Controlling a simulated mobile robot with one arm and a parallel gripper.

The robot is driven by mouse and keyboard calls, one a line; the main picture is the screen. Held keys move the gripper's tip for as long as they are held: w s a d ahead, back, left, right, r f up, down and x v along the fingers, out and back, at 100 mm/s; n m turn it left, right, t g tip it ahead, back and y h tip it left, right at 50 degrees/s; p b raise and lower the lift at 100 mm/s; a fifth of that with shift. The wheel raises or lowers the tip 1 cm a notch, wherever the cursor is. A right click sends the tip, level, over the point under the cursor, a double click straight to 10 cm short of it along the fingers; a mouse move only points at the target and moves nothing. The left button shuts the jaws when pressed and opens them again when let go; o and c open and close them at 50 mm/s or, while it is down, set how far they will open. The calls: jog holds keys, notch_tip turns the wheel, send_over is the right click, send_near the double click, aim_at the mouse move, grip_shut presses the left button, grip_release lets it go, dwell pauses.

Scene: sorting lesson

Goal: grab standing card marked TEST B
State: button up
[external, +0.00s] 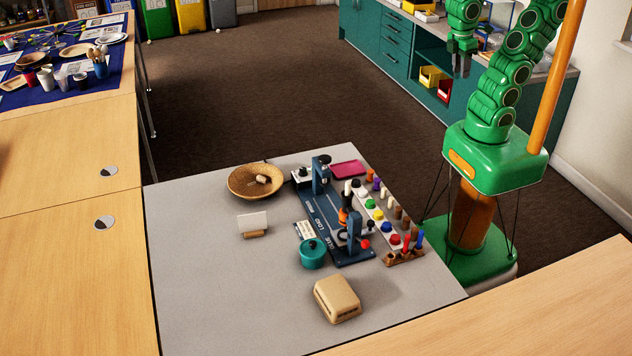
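A white card (252,221) stands upright in a small wooden holder (254,234) on the grey table, left of the blue apparatus. No lettering on it can be read from here. A second, smaller card (304,230) with print too small to read is beside the apparatus. My gripper (461,70) hangs fingers down at the upper right, far from both cards. Its fingers look apart, with nothing between them.
A wicker bowl (240,180) is behind the standing card. A teal pot (313,254), blue apparatus (322,215), coloured pegs and knobs, pink tray (349,168) and tan box (337,300) are to its right. The grey table's left and front left are clear.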

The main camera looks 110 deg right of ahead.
jog(key=w+d+r+t, duration=0.1)
jog(key=w+r+t, duration=0.15)
jog(key=w, duration=1.65)
jog(key=m+t+h, duration=0.1)
jog(key=t, duration=0.7)
send_over(254, 230)
jog(key=s, duration=0.4)
jog(key=shift+w+d+f, duration=0.1)
jog(key=shift+w+f, duration=0.05)
jog(key=shift+f, duration=17.45)
jog(key=shift+w+f, duration=0.45)
jog(key=shift+w, duration=0.35)
jog(key=shift+x, duration=1.5)
jog(key=shift+r, duration=0.1)
grip_shut()
